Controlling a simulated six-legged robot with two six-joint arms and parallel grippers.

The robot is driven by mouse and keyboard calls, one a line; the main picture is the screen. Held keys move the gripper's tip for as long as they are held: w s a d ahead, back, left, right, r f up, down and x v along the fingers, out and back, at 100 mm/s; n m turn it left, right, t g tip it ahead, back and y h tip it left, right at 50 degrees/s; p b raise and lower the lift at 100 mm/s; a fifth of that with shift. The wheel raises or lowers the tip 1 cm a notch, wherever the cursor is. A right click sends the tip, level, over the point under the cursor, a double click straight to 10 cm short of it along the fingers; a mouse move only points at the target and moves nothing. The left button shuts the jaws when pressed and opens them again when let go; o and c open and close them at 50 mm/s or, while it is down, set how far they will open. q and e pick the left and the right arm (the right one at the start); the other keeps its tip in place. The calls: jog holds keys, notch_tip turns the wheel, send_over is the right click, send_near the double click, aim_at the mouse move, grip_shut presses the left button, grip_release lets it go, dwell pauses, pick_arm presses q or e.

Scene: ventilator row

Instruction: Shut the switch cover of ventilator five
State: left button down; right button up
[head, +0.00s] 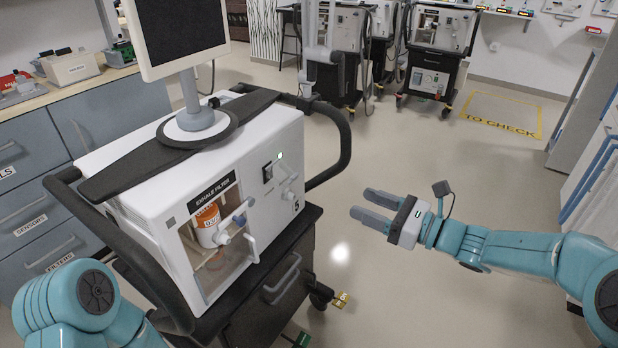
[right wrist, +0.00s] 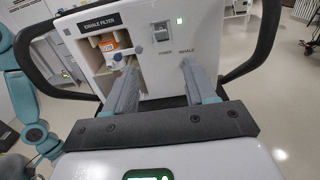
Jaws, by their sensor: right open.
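Ventilator five (head: 130,160) is a white box marked 5 on a dark cart, at the left of the head view. Its power switch (head: 268,172) is a small dark part on the front panel below a green light. In the right wrist view the switch (right wrist: 162,32) shows dark and grey above the word POWER; its cover is too small to tell open from shut. My right gripper (head: 362,203) is open and empty, apart from the panel and to its right in the head view. The switch lies beyond its fingertips (right wrist: 158,66). My left gripper is out of view.
The exhale filter bay (head: 218,245) holds a white and orange canister beside a clear door with a handle. A black rail (head: 345,150) curves out at the ventilator's right. A drawer cabinet (head: 35,190) stands left. Floor beneath my right gripper is clear.

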aim_at(297, 177)
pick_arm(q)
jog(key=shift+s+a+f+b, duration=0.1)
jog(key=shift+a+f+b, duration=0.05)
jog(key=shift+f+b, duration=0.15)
pick_arm(e)
jog(key=x, duration=1.6)
jog(key=shift+a+f, duration=0.15)
